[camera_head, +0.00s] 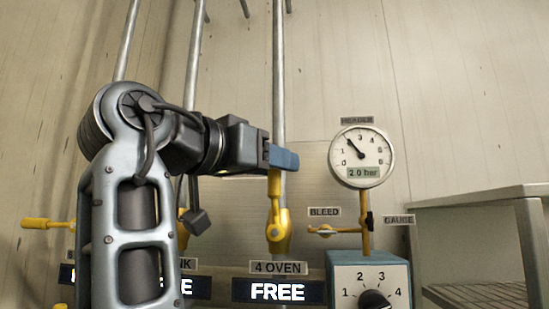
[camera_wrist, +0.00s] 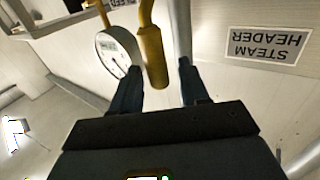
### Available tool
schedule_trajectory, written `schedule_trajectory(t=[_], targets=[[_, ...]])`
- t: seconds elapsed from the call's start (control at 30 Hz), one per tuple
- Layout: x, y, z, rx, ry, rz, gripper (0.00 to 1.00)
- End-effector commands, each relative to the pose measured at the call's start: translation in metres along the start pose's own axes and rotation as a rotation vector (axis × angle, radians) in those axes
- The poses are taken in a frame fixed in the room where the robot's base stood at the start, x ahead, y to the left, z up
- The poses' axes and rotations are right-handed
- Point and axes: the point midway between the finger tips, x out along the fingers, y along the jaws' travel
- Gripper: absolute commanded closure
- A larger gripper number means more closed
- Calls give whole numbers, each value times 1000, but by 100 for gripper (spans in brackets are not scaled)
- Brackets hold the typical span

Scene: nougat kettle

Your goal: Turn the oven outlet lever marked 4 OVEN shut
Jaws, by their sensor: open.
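The oven outlet lever (camera_head: 275,212) is a yellow handle on the vertical pipe above the label 4 OVEN (camera_head: 278,268). It points upward, in line with the pipe. The display (camera_head: 277,291) below reads FREE. My gripper (camera_head: 284,158) is at the top end of the lever, its blue fingers hiding the tip. In the wrist view the fingers (camera_wrist: 160,72) are open, with the yellow lever (camera_wrist: 152,55) between them, nearer the left finger. I cannot tell whether they touch it.
A header gauge (camera_head: 361,156) reading 2.0 bar stands to the right, above the bleed valve (camera_head: 325,231). A blue box with a dial (camera_head: 370,285) is below it. Another yellow lever (camera_head: 48,223) sticks out left. A metal shelf (camera_head: 480,198) stands far right.

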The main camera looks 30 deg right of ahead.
Motion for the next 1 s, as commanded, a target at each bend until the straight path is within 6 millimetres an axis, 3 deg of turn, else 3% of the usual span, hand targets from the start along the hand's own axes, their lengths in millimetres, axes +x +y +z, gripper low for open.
schedule_trajectory(t=[0.37,0.83,1.0], targets=[[7,0,0,0,0,0,55],[7,0,0,0,0,0,100],[7,0,0,0,0,0,100]])
